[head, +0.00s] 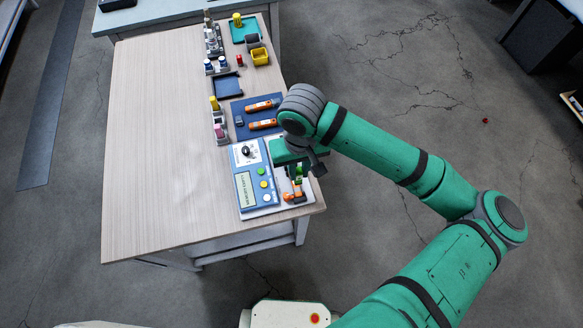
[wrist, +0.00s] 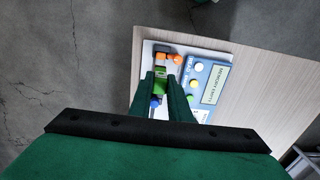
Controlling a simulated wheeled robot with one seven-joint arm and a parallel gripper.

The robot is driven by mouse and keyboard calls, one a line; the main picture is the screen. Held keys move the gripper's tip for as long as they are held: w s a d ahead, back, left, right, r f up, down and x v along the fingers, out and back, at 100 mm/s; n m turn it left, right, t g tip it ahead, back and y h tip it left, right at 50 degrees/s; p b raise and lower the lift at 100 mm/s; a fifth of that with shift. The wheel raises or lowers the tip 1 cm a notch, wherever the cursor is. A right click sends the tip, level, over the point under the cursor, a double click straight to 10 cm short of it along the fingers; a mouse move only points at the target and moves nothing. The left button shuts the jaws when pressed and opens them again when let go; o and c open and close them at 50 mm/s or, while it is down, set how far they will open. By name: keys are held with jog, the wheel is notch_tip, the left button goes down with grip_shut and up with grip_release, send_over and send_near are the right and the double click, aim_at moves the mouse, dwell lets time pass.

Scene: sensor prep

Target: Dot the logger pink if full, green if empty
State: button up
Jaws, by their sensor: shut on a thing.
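My gripper (wrist: 168,95) is shut on a small green piece (wrist: 160,77), which looks like a marker, low over the white plate (head: 268,212) at the table's near right. The blue panel (head: 258,184) on this plate has a screen (wrist: 215,83) reading "MEMORY EMPTY", plus yellow, green and white buttons. Beside it are orange parts (head: 294,195), and a blue part (wrist: 155,102) shows below the green piece in the wrist view. I cannot tell which part is the logger, nor whether the green piece touches anything. A pink marker (head: 219,131) stands in the rack left of the mat.
A dark blue mat (head: 241,128) with two orange-handled tools lies beyond the panel. The table's left side (head: 160,120) is clear.

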aim_at(298, 180)
jog(key=shift+f, duration=1.95)
jog(key=shift+s+f, duration=0.1)
jog(key=shift+f, duration=0.9)
dwell(1.8)
jog(key=shift+r, duration=0.1)
jog(key=shift+r, duration=3.95)
